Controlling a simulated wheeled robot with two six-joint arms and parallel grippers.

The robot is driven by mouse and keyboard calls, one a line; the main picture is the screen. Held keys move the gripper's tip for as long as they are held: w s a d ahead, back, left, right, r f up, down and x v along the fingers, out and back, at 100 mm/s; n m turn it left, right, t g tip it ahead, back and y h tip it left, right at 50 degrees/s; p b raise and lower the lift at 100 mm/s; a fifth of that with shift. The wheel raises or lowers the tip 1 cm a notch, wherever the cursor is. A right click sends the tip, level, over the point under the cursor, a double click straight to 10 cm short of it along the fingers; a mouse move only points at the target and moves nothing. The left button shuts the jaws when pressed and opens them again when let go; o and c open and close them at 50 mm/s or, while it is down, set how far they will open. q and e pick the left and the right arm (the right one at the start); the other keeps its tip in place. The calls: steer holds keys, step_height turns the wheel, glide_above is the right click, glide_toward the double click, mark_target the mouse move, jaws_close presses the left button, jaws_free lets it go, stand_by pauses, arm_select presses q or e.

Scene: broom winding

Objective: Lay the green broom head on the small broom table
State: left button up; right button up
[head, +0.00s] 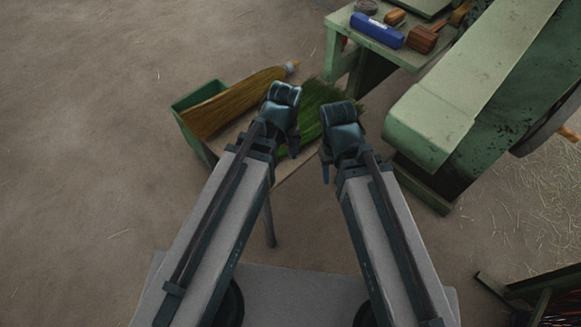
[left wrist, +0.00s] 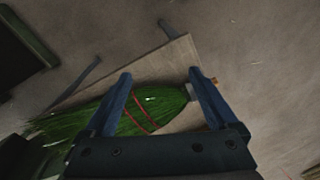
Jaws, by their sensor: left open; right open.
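The green broom head (head: 316,96) shows behind my grippers in the head view, over the right part of the small broom table (head: 234,132). In the left wrist view the broom head (left wrist: 158,103), with red bindings, lies across the table top (left wrist: 165,68). Its bristles spread left and its neck points right, close to the table edge. I cannot tell its exact contact with the top. My left gripper (head: 290,150) is open, its blue fingers on either side of the broom head. My right gripper (head: 325,168) is open and empty, right of the left one.
A green workbench (head: 345,42) with a blue box (head: 377,30) and wooden tools stands at the back. A large green machine (head: 440,110) stands close on the right. The floor at left is clear.

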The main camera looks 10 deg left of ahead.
arm_select(q)
steer(key=s+d+m, duration=0.1)
steer(key=m, duration=0.2)
steer(key=s+d+m, duration=0.1)
steer(key=m, duration=0.2)
steer(key=s+d+m, duration=0.1)
steer(key=s+m, duration=0.1)
steer(key=m, duration=0.1)
steer(key=shift+d+m, duration=0.3)
steer(key=shift+m, duration=0.1)
step_height(320, 180, up, 10)
steer(key=p, duration=0.9)
steer(key=shift+f, duration=0.2)
